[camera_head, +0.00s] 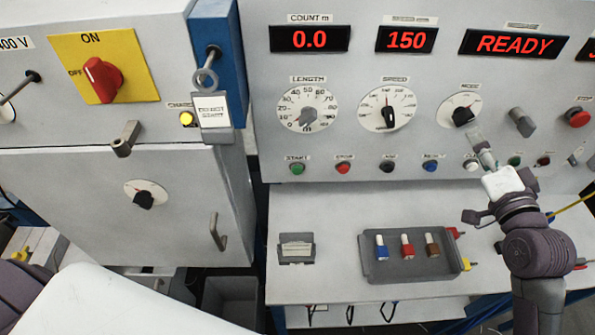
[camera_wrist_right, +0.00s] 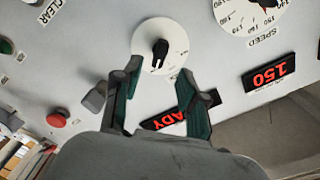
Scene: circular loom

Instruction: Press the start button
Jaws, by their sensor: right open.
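The green start button (camera_head: 297,168) sits under a START label at the left end of the button row, on the lower edge of the grey panel. My right gripper (camera_head: 482,148) is raised in front of the panel's right part, below the mode dial (camera_head: 463,110) and well to the right of the start button. In the right wrist view, the right gripper (camera_wrist_right: 155,98) has its two fingers spread with nothing between them. The start button does not show in that view. My left gripper is out of sight.
Red, dark, blue and white buttons continue the row. The display reads READY (camera_head: 515,44). A tray (camera_head: 376,268) with several coloured pieces and a small grey holder (camera_head: 296,248) stand on the shelf below. A grey cabinet (camera_head: 80,200) with a red switch stands left.

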